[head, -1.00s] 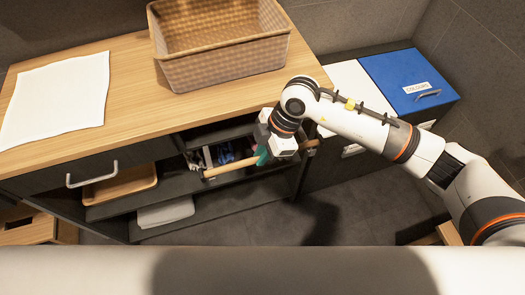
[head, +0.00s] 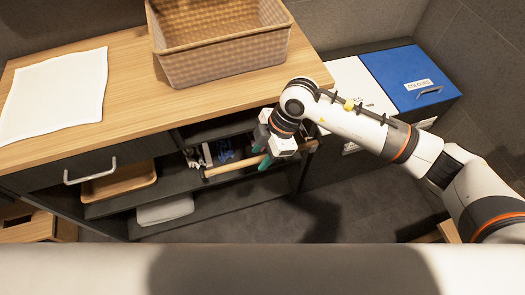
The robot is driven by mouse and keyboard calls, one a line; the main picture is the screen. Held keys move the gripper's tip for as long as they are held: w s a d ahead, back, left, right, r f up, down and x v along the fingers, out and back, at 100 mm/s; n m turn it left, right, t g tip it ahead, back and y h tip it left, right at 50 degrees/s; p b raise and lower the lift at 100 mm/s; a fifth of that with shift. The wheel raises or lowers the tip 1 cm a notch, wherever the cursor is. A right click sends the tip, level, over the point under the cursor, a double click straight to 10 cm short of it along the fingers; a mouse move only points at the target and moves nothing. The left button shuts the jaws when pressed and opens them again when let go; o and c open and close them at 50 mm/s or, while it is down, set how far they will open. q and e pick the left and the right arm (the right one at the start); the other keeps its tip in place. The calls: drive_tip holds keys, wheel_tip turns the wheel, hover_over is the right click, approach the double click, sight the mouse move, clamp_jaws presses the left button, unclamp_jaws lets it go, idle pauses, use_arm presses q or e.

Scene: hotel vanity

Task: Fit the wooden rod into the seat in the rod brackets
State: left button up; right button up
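The wooden rod (head: 233,167) lies across the front of the open shelf bay under the counter, its left end lower in the picture than its right. The rod brackets (head: 204,157) are small and partly hidden; the rod's left end is by the left one, and the right end shows near the bay's right side. I cannot tell whether the rod is fully seated. My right gripper (head: 264,153) is at the rod's middle, its teal fingers spread apart around it. My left gripper is not in view.
A woven basket (head: 225,62) and white towel (head: 55,95) are on the wooden counter (head: 130,85). A wooden tray (head: 120,184) and folded grey towel (head: 165,210) occupy the lower shelves. Blue (head: 405,75) and white (head: 352,90) bins stand right. A drawer handle (head: 90,173) projects left.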

drive_tip(key=shift+r, duration=0.1)
drive_tip(key=v, duration=1.1)
drive_tip(key=shift+r, duration=0.4)
